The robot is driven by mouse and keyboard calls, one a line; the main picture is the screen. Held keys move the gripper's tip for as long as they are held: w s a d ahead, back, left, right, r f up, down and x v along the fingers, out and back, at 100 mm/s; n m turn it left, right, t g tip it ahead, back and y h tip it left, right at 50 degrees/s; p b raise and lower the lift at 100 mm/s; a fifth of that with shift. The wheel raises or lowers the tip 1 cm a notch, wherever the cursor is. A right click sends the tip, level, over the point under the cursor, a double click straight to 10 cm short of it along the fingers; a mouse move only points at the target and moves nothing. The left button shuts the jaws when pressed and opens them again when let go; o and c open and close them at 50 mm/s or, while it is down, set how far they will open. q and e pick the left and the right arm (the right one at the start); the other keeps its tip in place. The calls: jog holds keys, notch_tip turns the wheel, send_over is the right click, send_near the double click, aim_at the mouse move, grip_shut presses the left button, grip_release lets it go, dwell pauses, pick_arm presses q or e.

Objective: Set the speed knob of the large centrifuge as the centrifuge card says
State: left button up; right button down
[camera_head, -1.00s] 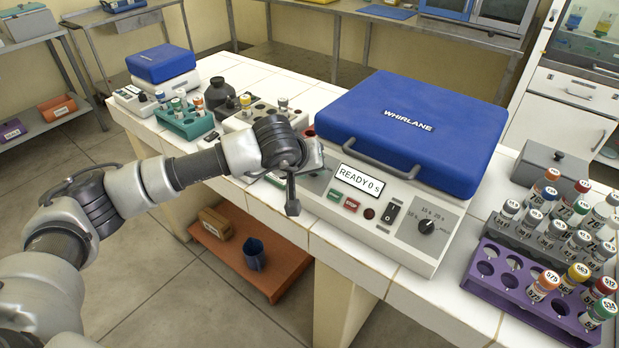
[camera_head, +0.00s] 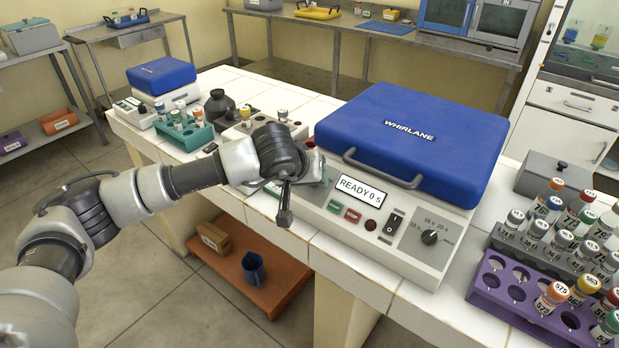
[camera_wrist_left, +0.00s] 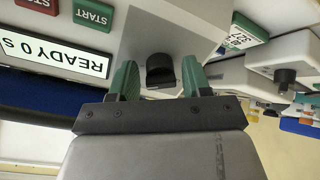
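The large centrifuge (camera_head: 385,262) has a blue lid marked WHIRLANE, closed. Its display (camera_head: 359,190) reads READY 0 s. A black dial (camera_head: 429,237) on the front panel's right has second marks around it; its pointer is too small to read. My left gripper (camera_head: 325,176) is at the left end of the front panel, mostly hidden by my wrist. In the left wrist view, its green fingers (camera_wrist_left: 158,82) are open on either side of a black knob-like part (camera_wrist_left: 160,70), with gaps visible. I cannot tell whether this is the speed knob. No legible centrifuge card shows. My right gripper is out of view.
A purple rack (camera_head: 482,287) with capped vials stands at the right. A teal rack (camera_head: 186,138) and smaller centrifuge (camera_head: 160,76) stand at the left. Tiles before the dial are clear.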

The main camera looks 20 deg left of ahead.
pick_arm(q)
jog(key=shift+o, duration=0.4)
jog(key=shift+s+r, duration=0.2)
jog(key=shift+r, duration=0.05)
jog(key=b+v, duration=0.1)
jog(key=v, duration=0.9)
